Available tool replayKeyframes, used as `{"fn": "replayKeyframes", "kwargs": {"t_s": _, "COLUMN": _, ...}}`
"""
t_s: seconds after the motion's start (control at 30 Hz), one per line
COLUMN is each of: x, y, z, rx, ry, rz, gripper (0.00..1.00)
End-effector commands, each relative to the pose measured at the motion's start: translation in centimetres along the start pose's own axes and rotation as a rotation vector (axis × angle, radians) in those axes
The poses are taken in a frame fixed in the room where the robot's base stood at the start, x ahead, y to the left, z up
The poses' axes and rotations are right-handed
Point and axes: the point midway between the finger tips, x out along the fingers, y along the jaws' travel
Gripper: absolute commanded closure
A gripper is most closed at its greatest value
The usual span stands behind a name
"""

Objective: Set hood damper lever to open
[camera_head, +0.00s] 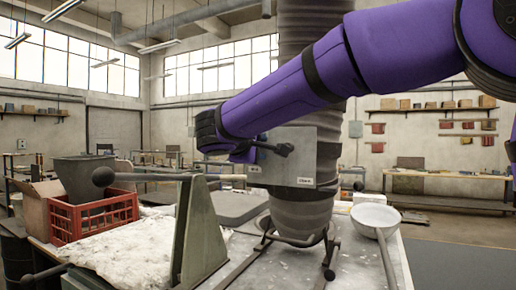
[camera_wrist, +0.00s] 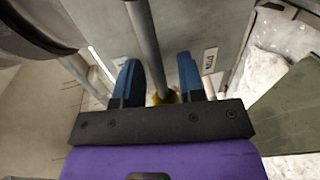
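The hood damper lever (camera_head: 270,147) is a dark rod with a black knob on a grey panel (camera_head: 318,160) fixed to the ribbed duct. It points right, nearly level, in the head view. The panel has two small labels along its lower part; one shows in the wrist view (camera_wrist: 210,61), too small to read surely. My gripper (camera_head: 245,152) is at the lever's left part, with its fingers mostly hidden in the head view. In the wrist view my gripper (camera_wrist: 158,70) has its blue fingers apart, one on each side of a grey rod (camera_wrist: 146,45), with a gap at the right finger.
The ribbed duct (camera_head: 302,212) comes down to the table behind the panel. A pale ladle (camera_head: 375,216) lies at the right of the table. A green-grey upright (camera_head: 200,235) with a knobbed bar stands at front left. A red crate (camera_head: 95,217) and a grey bucket (camera_head: 85,178) are further left.

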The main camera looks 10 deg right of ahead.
Motion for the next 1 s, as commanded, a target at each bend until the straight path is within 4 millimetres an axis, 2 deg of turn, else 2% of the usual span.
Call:
{"fn": "replayKeyframes", "kwargs": {"t_s": 0.07, "x": 0.0, "y": 0.0, "z": 0.0, "rx": 0.0, "ry": 0.0, "rz": 0.0, "gripper": 0.64}}
{"fn": "replayKeyframes", "kwargs": {"t_s": 0.1, "x": 0.0, "y": 0.0, "z": 0.0, "rx": 0.0, "ry": 0.0, "rz": 0.0, "gripper": 0.68}}
{"fn": "replayKeyframes", "kwargs": {"t_s": 0.23, "x": 0.0, "y": 0.0, "z": 0.0, "rx": 0.0, "ry": 0.0, "rz": 0.0, "gripper": 0.98}}
{"fn": "replayKeyframes", "kwargs": {"t_s": 0.27, "x": 0.0, "y": 0.0, "z": 0.0, "rx": 0.0, "ry": 0.0, "rz": 0.0, "gripper": 1.0}}
{"fn": "replayKeyframes", "kwargs": {"t_s": 0.67, "x": 0.1, "y": -0.3, "z": 0.0, "rx": -0.036, "ry": -0.007, "rz": -0.001, "gripper": 1.0}}
{"fn": "replayKeyframes", "kwargs": {"t_s": 1.0, "x": 0.4, "y": -2.1, "z": 0.2, "rx": -0.249, "ry": -0.05, "rz": -0.001, "gripper": 1.0}}
